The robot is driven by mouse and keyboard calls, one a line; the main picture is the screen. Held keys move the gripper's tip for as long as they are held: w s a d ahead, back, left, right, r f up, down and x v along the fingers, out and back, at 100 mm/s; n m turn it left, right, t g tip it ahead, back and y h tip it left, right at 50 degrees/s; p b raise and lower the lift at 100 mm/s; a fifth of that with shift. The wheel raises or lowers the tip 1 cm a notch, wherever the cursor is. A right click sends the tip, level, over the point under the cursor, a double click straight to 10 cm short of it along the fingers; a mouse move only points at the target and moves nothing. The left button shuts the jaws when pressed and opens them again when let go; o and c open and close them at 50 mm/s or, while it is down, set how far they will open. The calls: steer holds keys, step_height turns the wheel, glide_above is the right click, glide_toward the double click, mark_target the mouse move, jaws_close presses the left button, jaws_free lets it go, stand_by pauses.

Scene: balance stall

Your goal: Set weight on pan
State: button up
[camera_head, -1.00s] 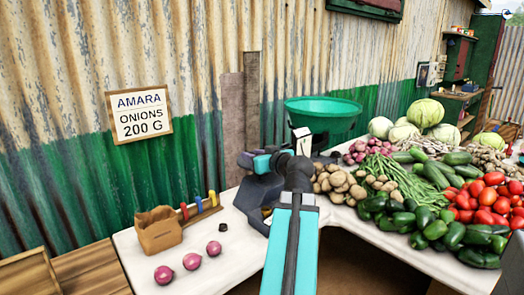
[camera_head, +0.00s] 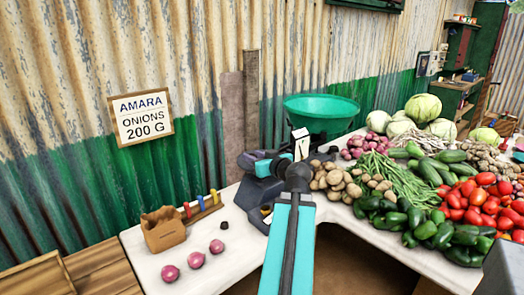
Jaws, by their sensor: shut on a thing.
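My gripper (camera_head: 250,160) is at the end of my teal and black arm, over the left side of the dark balance scale (camera_head: 262,194). It is shut, and the weight in it cannot be made out behind its dark fingers. The scale's large green pan (camera_head: 322,112) is at the right and looks empty inside, as far as I can see. The scale's left weight side is largely hidden by my arm and gripper. A small black weight (camera_head: 224,225) stands on the white tabletop (camera_head: 240,252), left of the scale.
Three onions (camera_head: 196,260) lie at the table's front left, near an open brown paper bag (camera_head: 163,230) and a rack with coloured pieces (camera_head: 201,204). A sign (camera_head: 141,116) reads "AMARA ONIONS 200 G". Potatoes (camera_head: 335,180) and other vegetables crowd the right.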

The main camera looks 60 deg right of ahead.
steer(key=p, duration=0.3)
steer(key=shift+d+p, duration=0.25)
steer(key=shift+p, duration=0.1)
steer(key=shift+w+d+f+p, duration=0.25)
steer(key=shift+w+d, duration=0.25)
steer(key=shift+d, duration=1.2)
steer(key=shift+w+d+f+p, duration=0.1)
steer(key=shift+w+d+p, duration=0.35)
steer(key=shift+d, duration=1.3)
steer(key=shift+w+d+f+p, duration=0.2)
steer(key=shift+w+d, duration=0.35)
steer(key=shift+d, duration=1.15)
steer(key=shift+f, duration=0.15)
steer(key=shift+f+p, duration=0.45)
steer(key=shift+f, duration=1.2)
steer(key=shift+f, duration=0.1)
steer(key=o, duration=1.2)
